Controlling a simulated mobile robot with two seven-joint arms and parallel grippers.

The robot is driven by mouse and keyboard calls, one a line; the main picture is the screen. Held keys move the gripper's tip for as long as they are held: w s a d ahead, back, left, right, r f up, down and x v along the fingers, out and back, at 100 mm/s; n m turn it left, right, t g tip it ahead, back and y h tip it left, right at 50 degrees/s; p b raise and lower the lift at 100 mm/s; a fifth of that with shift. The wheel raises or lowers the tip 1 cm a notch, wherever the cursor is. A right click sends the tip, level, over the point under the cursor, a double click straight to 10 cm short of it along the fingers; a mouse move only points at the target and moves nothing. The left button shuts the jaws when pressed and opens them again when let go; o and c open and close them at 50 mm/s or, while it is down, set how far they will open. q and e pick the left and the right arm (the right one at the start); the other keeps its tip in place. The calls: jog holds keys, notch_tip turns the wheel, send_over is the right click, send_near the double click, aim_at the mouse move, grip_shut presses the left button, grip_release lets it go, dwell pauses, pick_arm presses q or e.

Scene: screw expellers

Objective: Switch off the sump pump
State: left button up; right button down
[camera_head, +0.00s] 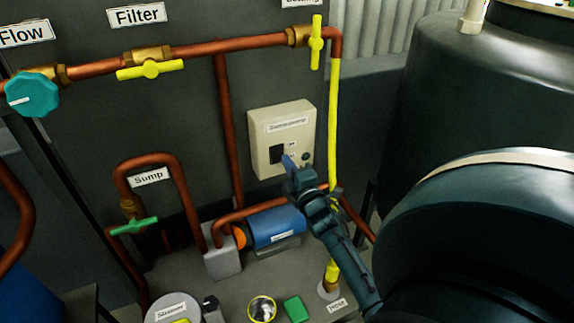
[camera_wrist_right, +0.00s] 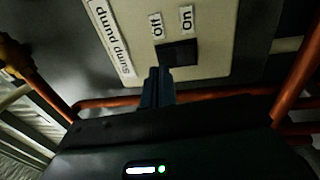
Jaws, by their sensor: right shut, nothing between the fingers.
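The sump pump switch box (camera_head: 297,121) is a beige panel on the dark wall in the head view. Its black switch (camera_head: 277,154) also shows in the right wrist view (camera_wrist_right: 183,53), beside the labels "off" (camera_wrist_right: 157,25) and "on" (camera_wrist_right: 187,18) and the "Sump pump" label (camera_wrist_right: 109,37). My right gripper (camera_head: 288,161) is shut and empty, its tips at the switch's lower right in the head view. In the wrist view the tips (camera_wrist_right: 158,72) are by the switch's "off" side. I cannot tell whether they touch it, or which way it is set. My left gripper is out of view.
A blue pump (camera_head: 275,226) and copper pipes (camera_head: 226,130) lie below and left of the box. A yellow pipe (camera_head: 334,130) runs down on its right. Yellow valve handles (camera_head: 150,70) are above. A large dark tank (camera_head: 455,80) stands at the right.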

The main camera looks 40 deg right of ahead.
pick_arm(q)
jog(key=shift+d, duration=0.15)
pick_arm(e)
jog(key=r+v, duration=0.2)
jog(key=v, duration=0.7)
jog(key=shift+s+a, duration=0.15)
jog(key=shift+s, duration=0.35)
jog(key=shift+r, duration=0.1)
pick_arm(q)
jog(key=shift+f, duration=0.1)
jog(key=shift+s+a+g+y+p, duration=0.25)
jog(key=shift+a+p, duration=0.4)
jog(key=shift+p, duration=0.55)
pick_arm(e)
jog(key=s+a+f+m+g+y, duration=0.2)
jog(key=s+a+f+m+y, duration=0.1)
jog(key=a, duration=0.5)
jog(key=s+a+f+m+g+y, duration=0.3)
jog(key=s+a+f+m, duration=0.1)
jog(key=a, duration=0.5)
jog(key=s+a+f+m+g+y, duration=0.3)
jog(key=a+f+m, duration=0.1)
jog(key=a, duration=0.5)
jog(key=shift+s+a+f+m, duration=0.15)
jog(key=shift+s+f+m, duration=0.2)
jog(key=shift+f, duration=0.2)
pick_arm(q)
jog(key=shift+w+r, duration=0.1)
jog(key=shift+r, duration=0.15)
